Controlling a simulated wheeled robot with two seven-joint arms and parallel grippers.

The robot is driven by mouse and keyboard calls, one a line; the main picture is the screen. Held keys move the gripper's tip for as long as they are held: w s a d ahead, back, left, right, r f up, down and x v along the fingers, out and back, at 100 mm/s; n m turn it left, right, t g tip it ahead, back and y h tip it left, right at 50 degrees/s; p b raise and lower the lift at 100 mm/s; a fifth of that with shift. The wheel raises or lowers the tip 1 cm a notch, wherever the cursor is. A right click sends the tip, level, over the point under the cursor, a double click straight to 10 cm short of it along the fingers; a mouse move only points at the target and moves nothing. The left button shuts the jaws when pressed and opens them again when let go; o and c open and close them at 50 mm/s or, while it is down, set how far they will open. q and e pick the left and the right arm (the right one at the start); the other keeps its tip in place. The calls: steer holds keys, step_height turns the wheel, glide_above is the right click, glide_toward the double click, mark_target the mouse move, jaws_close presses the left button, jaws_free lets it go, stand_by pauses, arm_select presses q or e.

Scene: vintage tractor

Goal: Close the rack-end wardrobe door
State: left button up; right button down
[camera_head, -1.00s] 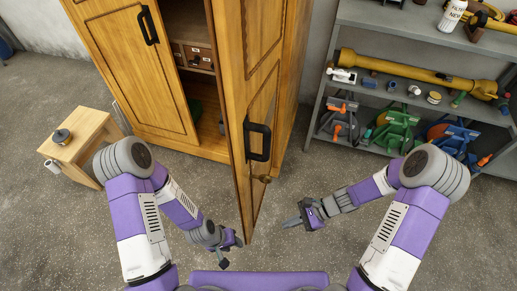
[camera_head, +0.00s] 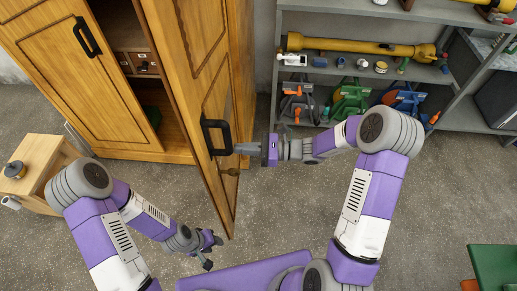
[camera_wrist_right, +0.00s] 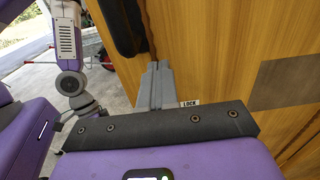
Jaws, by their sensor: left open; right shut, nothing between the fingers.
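The wooden rack-end wardrobe door (camera_head: 205,55) stands open, swung out toward me. Its black handle (camera_head: 212,137) is on the face, with a small knob below. My right gripper (camera_head: 238,148) is shut and empty, with its fingertips at or very near the door beside the handle; contact cannot be told. In the right wrist view, the shut fingers (camera_wrist_right: 155,82) point at the wood (camera_wrist_right: 235,45), just below the dark handle (camera_wrist_right: 120,25). My left gripper (camera_head: 211,252) is open and empty, low and left of the door's bottom corner.
The wardrobe's other door (camera_head: 75,85) is closed, and its dark interior shows between the doors. A grey metal rack (camera_head: 290,12) with tools stands right of the wardrobe. The floor in front of the rack is clear.

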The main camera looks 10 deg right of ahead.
mark_target(214, 147)
steer(key=x, duration=0.6)
steer(key=shift+b, duration=0.35)
